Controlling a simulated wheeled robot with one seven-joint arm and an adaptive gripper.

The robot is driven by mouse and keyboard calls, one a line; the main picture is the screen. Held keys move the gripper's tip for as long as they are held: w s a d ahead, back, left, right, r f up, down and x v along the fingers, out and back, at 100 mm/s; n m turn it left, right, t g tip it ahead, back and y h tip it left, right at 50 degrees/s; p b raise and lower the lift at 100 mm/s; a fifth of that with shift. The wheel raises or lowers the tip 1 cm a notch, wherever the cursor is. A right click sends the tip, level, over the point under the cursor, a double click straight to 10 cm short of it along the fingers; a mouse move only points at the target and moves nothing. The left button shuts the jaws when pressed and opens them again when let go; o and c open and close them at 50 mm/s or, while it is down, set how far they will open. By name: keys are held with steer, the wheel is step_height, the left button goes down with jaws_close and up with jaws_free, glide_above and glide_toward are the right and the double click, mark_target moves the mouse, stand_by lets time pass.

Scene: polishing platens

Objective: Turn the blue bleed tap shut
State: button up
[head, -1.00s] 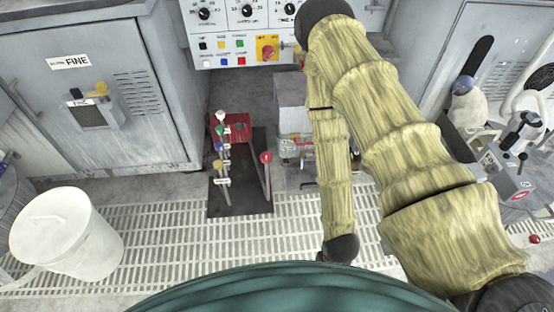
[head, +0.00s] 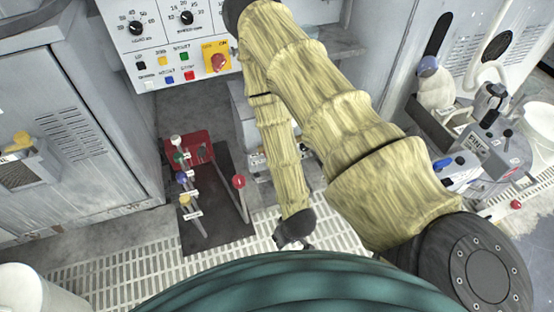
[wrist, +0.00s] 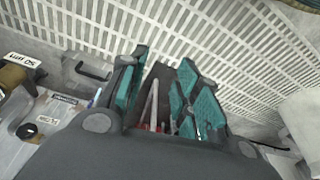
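A small blue handle (head: 443,163) shows on a white and grey unit at the right in the head view, just right of my arm. A blue knob (head: 182,177) also tops one of several levers on the dark mat left of my arm. I cannot read which blue part is the bleed tap, nor its turn position. My gripper (wrist: 160,95) shows in the wrist view with its teal-padded fingers apart and nothing held between them. Levers on the dark mat appear beyond the gap, apart from the fingers. In the head view the gripper's fingers cannot be made out.
A control panel (head: 175,50) with a red switch stands at the back. A red-knobbed lever (head: 239,182) stands on the dark mat (head: 222,232). A blue-capped bottle (head: 436,88) and a grey clamp-like device (head: 490,140) crowd the right. A white bin (head: 22,292) is at lower left.

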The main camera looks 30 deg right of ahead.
steer(key=w+d+f+t+h+b, duration=0.1)
steer(key=w+d+f+t+b, duration=0.2)
steer(key=w+d+b, duration=0.2)
steer(key=w+d+f+m+t+h+b, duration=0.1)
steer(key=w+d+f+t+b, duration=0.2)
steer(key=w+b, duration=0.5)
steer(key=w+d+f+t+h+b, duration=0.1)
steer(key=w+d+f+t+b, duration=0.3)
steer(key=w, duration=0.5)
steer(key=shift+d+f+m+b, duration=0.2)
steer(key=shift+d+b, duration=0.2)
steer(key=shift+d, duration=0.2)
steer(key=shift+d+f+m+b, duration=0.1)
steer(key=shift+d+f+b, duration=0.25)
steer(key=shift+d, duration=0.3)
steer(key=shift+d+f+m+b, duration=0.1)
steer(key=shift+d+b, duration=0.35)
steer(key=shift+d, duration=0.15)
steer(key=shift+w+d+r+b, duration=0.1)
steer(key=shift+w+d+b, duration=0.2)
steer(key=shift+d, duration=0.1)
steer(key=shift+r+b+x, duration=0.15)
steer(key=shift+b+x, duration=1.15)
steer(key=shift+x, duration=1.35)
steer(key=shift+r+b+x, duration=0.2)
steer(key=shift+b+x, duration=1.1)
steer(key=shift+x, duration=1.4)
steer(key=shift+w+d, duration=0.15)
steer(key=shift+c, duration=0.2)
jaws_close()
